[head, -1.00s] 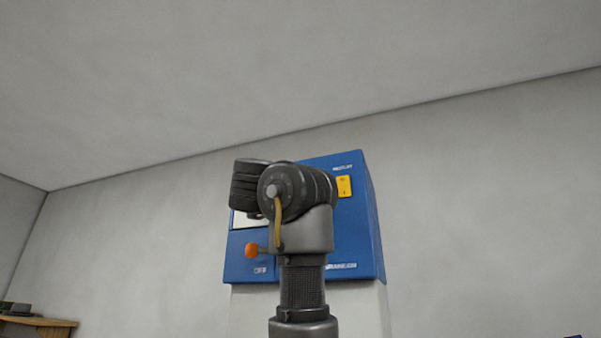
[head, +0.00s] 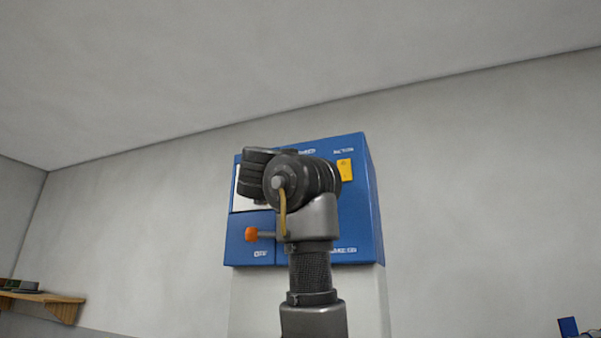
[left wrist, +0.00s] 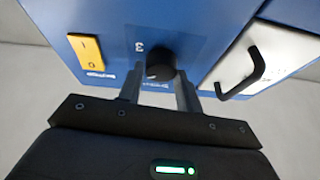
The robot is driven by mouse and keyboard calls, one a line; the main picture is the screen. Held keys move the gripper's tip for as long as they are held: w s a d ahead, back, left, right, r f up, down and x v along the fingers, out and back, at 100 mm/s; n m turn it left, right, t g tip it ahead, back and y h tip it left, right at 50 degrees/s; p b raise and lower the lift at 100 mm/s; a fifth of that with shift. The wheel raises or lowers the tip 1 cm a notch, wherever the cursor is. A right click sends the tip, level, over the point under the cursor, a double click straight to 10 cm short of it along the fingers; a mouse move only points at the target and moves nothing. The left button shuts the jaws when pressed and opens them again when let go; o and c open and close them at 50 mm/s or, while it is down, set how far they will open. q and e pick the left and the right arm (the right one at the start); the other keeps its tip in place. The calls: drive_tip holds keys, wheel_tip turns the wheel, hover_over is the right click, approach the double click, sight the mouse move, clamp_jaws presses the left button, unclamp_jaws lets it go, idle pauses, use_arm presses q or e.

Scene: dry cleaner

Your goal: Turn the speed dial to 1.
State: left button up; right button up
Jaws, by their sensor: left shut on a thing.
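The speed dial (left wrist: 161,62) is a small dark round knob on the blue machine's face (left wrist: 190,15). In the left wrist view a white 3 shows beside it. My left gripper (left wrist: 159,80) has one finger on each side of the dial and is shut on it. The dial's pointer cannot be made out. In the head view my left arm stands in front of the blue machine (head: 362,215) and hides the dial and the fingers. My right gripper is not in view.
A yellow rocker switch (head: 345,170) sits near the dial; it also shows in the left wrist view (left wrist: 90,53). An orange-knobbed lever (head: 252,234) is at lower left. A white panel (left wrist: 283,62) has a black handle (left wrist: 243,75). A wooden shelf (head: 62,309) is far left.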

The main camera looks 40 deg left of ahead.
use_arm(q)
drive_tip(key=shift+n, duration=0.3)
drive_tip(key=shift+w+d+r+n+g+y+p, duration=0.15)
drive_tip(key=shift+n+g+y, duration=0.75)
drive_tip(key=shift+n, duration=1.65)
drive_tip(key=shift+s+n+g+y+p, duration=0.2)
drive_tip(key=shift+n+g+y, duration=0.65)
drive_tip(key=shift+n, duration=1.65)
drive_tip(key=shift+w+d+r+n+g+y+p, duration=0.2)
drive_tip(key=shift+n+g+y, duration=0.65)
drive_tip(key=shift+n, duration=1.7)
drive_tip(key=shift+a+f+g, duration=0.15)
drive_tip(key=shift+g, duration=0.15)
drive_tip(key=o, duration=1)
